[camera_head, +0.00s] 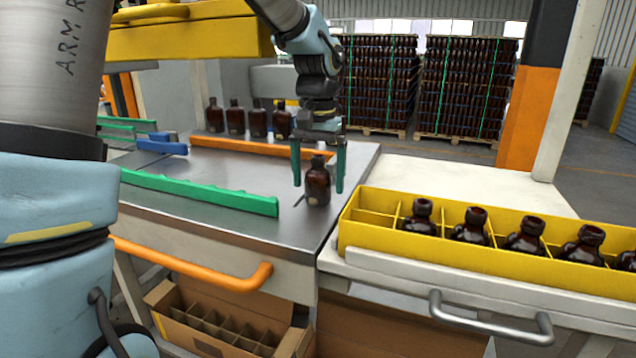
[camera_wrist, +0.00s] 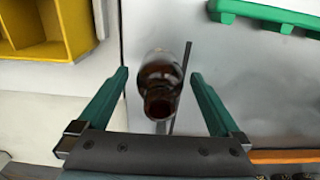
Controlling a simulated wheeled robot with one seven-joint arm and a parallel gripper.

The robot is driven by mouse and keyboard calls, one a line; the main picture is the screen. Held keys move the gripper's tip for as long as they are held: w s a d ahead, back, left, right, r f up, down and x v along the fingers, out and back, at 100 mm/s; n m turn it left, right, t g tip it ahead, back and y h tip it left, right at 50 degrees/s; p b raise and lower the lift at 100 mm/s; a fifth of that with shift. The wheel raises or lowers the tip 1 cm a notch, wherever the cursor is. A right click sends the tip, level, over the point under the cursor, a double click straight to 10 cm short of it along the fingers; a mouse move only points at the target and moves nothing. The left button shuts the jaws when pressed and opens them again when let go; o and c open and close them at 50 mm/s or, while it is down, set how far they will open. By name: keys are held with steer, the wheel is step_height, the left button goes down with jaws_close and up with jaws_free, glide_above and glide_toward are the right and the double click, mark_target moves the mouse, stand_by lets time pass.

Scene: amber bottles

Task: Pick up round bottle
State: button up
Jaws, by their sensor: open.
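A round brown bottle (camera_head: 318,184) stands upright near the right edge of the steel table (camera_head: 225,215). My gripper (camera_head: 318,185) is above it, pointing down, with its green fingers open on either side of the bottle. In the wrist view the bottle (camera_wrist: 160,80) is between the two spread fingers of my gripper (camera_wrist: 160,75), with a gap on each side. Its open mouth faces the camera. The fingers do not appear to touch it.
A yellow divided crate (camera_head: 365,235) with several brown bottles (camera_head: 470,226) stands at the right. Green rails (camera_head: 200,192) and an orange rail (camera_head: 235,147) cross the table. Several more bottles (camera_head: 257,120) stand at the back. A cardboard box (camera_head: 215,325) is below.

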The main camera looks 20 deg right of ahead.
steer(key=c, duration=1.5)
